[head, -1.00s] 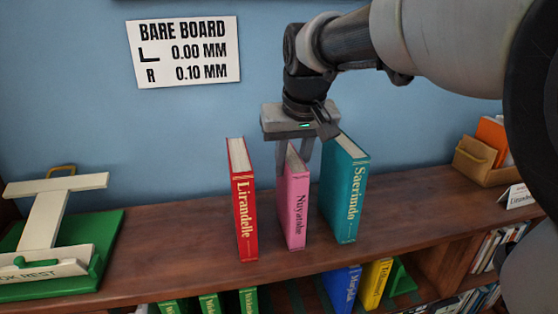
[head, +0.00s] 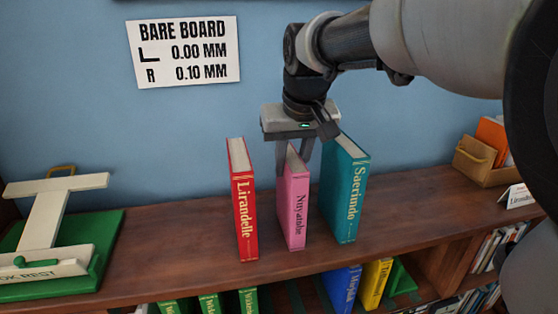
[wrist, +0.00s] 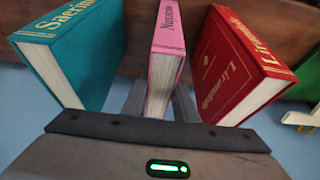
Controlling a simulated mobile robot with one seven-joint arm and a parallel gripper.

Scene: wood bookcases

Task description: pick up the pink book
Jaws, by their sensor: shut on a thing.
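The pink book (head: 294,208) stands upright on the wooden shelf top, between a red book (head: 243,205) on its left and a teal book (head: 345,195) on its right, with gaps on both sides. My gripper (head: 294,160) comes down from above and is shut on the upper part of the pink book, one finger on each side. In the wrist view the pink book (wrist: 168,40) lies between the fingers, with the teal book (wrist: 70,50) and red book (wrist: 235,65) to either side. I cannot tell any gap under the pink book.
A green and cream book rest (head: 50,235) stands at the left of the shelf top (head: 170,255). A cardboard box (head: 478,162) and a small name card (head: 516,196) are at the right. A sign (head: 184,52) hangs on the blue wall behind. More books fill the lower shelves.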

